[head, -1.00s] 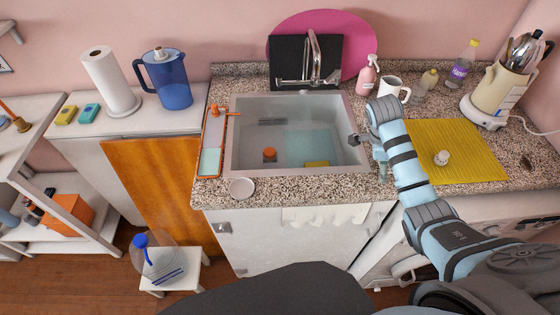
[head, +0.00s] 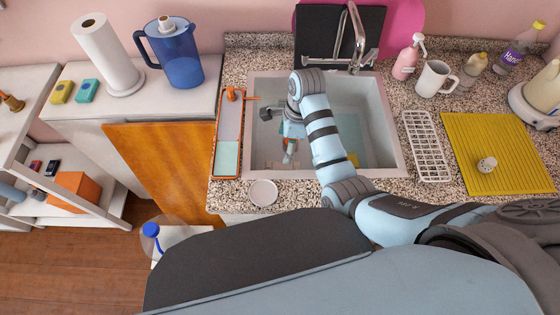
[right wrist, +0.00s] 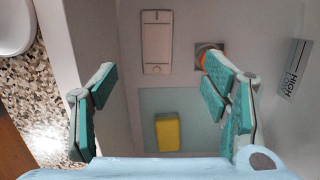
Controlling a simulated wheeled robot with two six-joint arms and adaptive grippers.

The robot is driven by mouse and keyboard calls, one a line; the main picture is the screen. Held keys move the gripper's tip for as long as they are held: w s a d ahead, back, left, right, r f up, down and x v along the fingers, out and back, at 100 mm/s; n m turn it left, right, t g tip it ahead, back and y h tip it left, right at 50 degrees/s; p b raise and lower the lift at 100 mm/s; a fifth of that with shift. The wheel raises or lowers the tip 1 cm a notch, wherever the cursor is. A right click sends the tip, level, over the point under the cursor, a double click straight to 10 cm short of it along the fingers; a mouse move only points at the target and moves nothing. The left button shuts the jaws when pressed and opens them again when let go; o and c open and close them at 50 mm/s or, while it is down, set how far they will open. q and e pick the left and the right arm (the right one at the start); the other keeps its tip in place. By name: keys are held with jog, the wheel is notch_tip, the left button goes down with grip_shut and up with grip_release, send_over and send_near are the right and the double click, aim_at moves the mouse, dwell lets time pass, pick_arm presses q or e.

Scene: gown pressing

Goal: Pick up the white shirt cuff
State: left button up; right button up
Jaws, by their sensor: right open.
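I see no white shirt or cuff in either view. My right gripper (head: 290,148) reaches down into the sink (head: 392,135). Its teal-padded fingers stand wide apart in the right wrist view (right wrist: 165,105), open, with nothing between the pads. Below it in the sink is a yellow sponge (right wrist: 167,131) over a pale teal patch. An orange round thing at the drain is partly hidden by the right-hand finger. My left gripper is not in view.
A small white dish (head: 263,193) sits at the counter's front edge. An orange-rimmed tray (head: 228,125) lies left of the sink. A white rack (head: 427,145) and yellow mat (head: 495,150) lie right.

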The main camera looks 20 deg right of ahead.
jog(key=b, duration=0.2)
send_over(283, 169)
notch_tip(283, 169, down, 8)
jog(key=shift+s+d+r, duration=0.15)
jog(key=shift+r, duration=0.05)
jog(key=f, duration=0.1)
jog(key=f+b, duration=0.1)
jog(key=f, duration=0.1)
jog(key=f+b, duration=0.1)
jog(key=f, duration=0.1)
jog(key=shift+w+f, duration=0.2)
jog(key=shift+w, duration=0.1)
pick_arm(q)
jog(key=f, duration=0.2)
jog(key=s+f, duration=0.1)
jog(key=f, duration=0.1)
pick_arm(e)
jog(key=shift+s+r, duration=0.1)
jog(key=shift+c, duration=1)
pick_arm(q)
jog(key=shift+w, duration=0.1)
pick_arm(e)
jog(key=c, duration=0.9)
